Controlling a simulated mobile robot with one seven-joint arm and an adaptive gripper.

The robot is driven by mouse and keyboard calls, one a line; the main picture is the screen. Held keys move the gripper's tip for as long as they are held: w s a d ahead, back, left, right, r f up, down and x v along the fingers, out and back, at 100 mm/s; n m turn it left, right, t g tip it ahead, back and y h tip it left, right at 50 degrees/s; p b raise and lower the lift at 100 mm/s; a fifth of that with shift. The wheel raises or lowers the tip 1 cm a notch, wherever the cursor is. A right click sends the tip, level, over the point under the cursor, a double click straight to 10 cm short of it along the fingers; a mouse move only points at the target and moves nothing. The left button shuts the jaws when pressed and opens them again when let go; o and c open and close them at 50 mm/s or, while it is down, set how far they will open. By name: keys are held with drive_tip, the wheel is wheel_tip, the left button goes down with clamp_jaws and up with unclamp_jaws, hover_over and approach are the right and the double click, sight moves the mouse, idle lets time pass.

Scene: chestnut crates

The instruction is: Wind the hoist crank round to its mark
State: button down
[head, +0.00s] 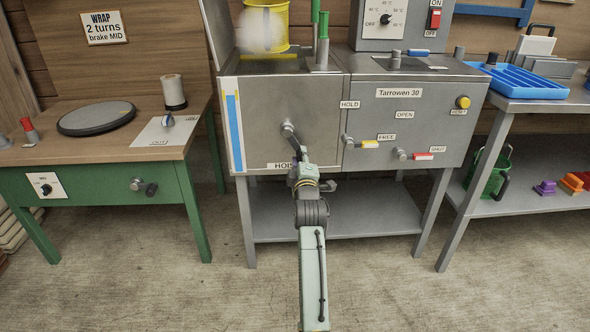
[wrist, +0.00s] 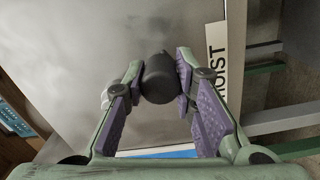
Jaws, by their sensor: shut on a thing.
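The hoist crank (head: 289,132) is on the front of the grey metal cabinet, on its left panel. Its arm slants down and slightly right from the hub. My gripper (head: 303,165) is at the crank's lower end and hides the knob in the head view. In the wrist view the dark round crank knob (wrist: 158,80) sits between the purple finger pads, and the gripper is shut on it. The HOIST label (wrist: 216,68) shows to the right there; in the head view my gripper partly covers it. I cannot make out the crank's mark.
Right of the crank are a yellow-tipped lever (head: 369,144) and a red-tipped lever (head: 422,156). A blue vertical gauge (head: 233,125) is at the cabinet's left edge. A yellow bucket (head: 266,22) is above. A green-framed bench (head: 100,190) stands left.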

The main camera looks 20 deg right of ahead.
drive_tip(key=shift+s+d+r+n+b, duration=0.2)
drive_tip(key=shift+d+r+n+b, duration=0.65)
drive_tip(key=shift+n, duration=0.8)
drive_tip(key=shift+s+d+r+n+b, duration=0.15)
drive_tip(key=shift+d+r+n+b, duration=0.25)
drive_tip(key=shift+r+n+b, duration=0.9)
drive_tip(key=shift+s+d+r+n+b, duration=0.15)
drive_tip(key=shift+d+r+n, duration=0.5)
drive_tip(key=shift+n, duration=1.4)
drive_tip(key=shift+a, duration=0.1)
drive_tip(key=c, duration=1.3)
unclamp_jaws()
drive_tip(key=shift+s, duration=0.1)
